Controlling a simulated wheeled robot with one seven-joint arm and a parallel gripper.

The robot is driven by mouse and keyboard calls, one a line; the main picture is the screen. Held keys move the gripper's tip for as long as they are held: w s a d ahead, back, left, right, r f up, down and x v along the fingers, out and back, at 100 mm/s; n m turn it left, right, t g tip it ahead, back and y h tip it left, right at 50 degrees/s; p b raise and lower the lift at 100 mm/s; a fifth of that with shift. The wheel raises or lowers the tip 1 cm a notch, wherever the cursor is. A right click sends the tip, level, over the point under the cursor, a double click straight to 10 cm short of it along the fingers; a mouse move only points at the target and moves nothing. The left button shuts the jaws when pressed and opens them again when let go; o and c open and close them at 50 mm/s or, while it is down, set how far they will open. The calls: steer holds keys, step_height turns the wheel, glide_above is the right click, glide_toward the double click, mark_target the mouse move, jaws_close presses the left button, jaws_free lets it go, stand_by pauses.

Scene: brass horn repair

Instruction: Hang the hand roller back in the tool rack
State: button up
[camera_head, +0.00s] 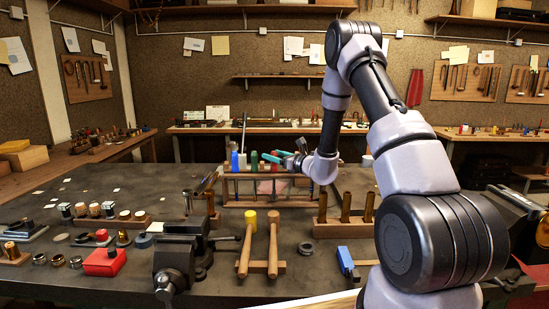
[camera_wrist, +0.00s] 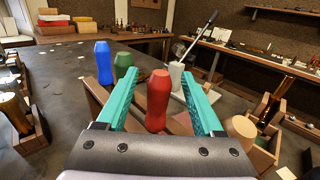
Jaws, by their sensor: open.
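The wooden tool rack (camera_head: 232,190) stands on the dark bench in the middle of the head view. A long grey rod rises from the white handle (camera_wrist: 176,76). My gripper (camera_head: 271,156) is over the rack's right part. In the wrist view its teal fingers are apart, one on either side of the red handle (camera_wrist: 159,100), with gaps visible. I cannot tell which tool is the hand roller.
A wooden holder with brass tubes (camera_head: 346,208) stands right of the rack. A vise (camera_head: 178,262), a stand with wooden handles (camera_head: 272,245) and a blue-and-dark tool (camera_head: 346,260) occupy the front. The bench left of the rack is partly clear.

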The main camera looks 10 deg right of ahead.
step_height(320, 180, up, 10)
steer(key=shift+f, duration=0.2)
steer(key=shift+a+r, duration=0.1)
steer(key=shift+r, duration=0.05)
steer(key=s+a+r+n+g+y, duration=0.1)
steer(key=s+a+r+n+g, duration=0.3)
steer(key=s, duration=0.3)
steer(key=s+a+r+n+g+y, duration=0.1)
steer(key=s+r+n+g, duration=0.1)
steer(key=s+r+n, duration=0.35)
steer(key=s+a+r+n+g, duration=0.25)
steer(key=s+n, duration=0.25)
steer(key=s, duration=0.4)
steer(key=s+d+n+h, duration=0.5)
steer(key=s+d, duration=0.1)
steer(key=s, duration=0.4)
steer(key=s+d+n+h, duration=0.4)
steer(key=s+d, duration=0.3)
steer(key=s, duration=0.3)
steer(key=shift+s+n+h, duration=0.15)
steer(key=shift+n+h, duration=0.25)
steer(key=shift+n, duration=0.35)
steer(key=shift+d+r+t, duration=0.1)
steer(key=shift+t, duration=0.15)
